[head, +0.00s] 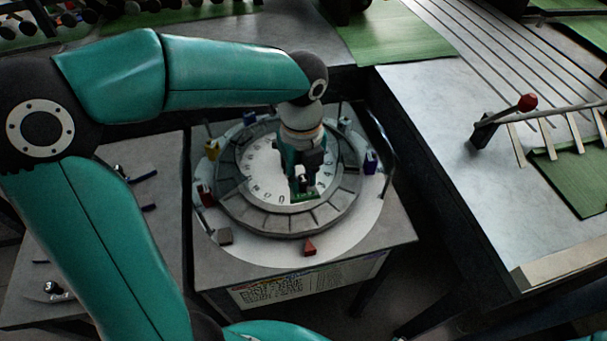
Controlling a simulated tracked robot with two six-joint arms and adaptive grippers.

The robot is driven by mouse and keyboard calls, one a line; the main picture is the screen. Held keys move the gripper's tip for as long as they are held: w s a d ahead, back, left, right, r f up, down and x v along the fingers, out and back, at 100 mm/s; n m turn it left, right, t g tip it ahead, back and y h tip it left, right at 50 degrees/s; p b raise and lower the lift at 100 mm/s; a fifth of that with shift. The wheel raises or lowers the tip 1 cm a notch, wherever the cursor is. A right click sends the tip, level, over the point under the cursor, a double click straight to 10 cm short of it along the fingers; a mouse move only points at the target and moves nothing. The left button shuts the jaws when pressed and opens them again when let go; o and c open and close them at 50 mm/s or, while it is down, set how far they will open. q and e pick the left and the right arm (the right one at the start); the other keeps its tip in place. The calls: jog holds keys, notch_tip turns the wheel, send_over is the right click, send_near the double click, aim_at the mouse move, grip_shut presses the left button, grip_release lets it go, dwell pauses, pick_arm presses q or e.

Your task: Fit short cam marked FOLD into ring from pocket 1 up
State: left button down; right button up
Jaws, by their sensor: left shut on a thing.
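The ring (228,190) is a grey segmented band around a white dial with dark numbers, on a round pale plate. My left gripper (305,182) points down over the right part of the dial, inside the ring. It is shut on a small, dark, partly hidden piece, perhaps a cam; its mark cannot be read. A green patch (303,196) shows just below the fingers at the dial's edge. I cannot tell whether the held piece touches the ring. Pocket numbers are too small to read surely. My right gripper is not in view.
Around the ring stand a yellow piece (212,149), a red piece (206,195), a blue piece (371,162), a grey block (224,236) and a red wedge (310,248). A printed card (305,284) hangs in front.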

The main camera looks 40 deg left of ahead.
aim_at(302, 177)
pick_arm(q)
jog(key=shift+f+b, duration=3.7)
jog(key=shift+f, duration=1.2)
jog(key=shift+f+b, duration=0.3)
jog(key=shift+f, duration=0.15)
jog(key=c, duration=0.9)
grip_release()
jog(key=shift+r, duration=0.15)
notch_tip(302, 177, up, 11)
jog(key=shift+r, duration=0.15)
notch_tip(302, 177, up, 8)
jog(key=p, duration=0.7)
jog(key=shift+f, duration=0.25)
jog(key=shift+f, duration=0.1)
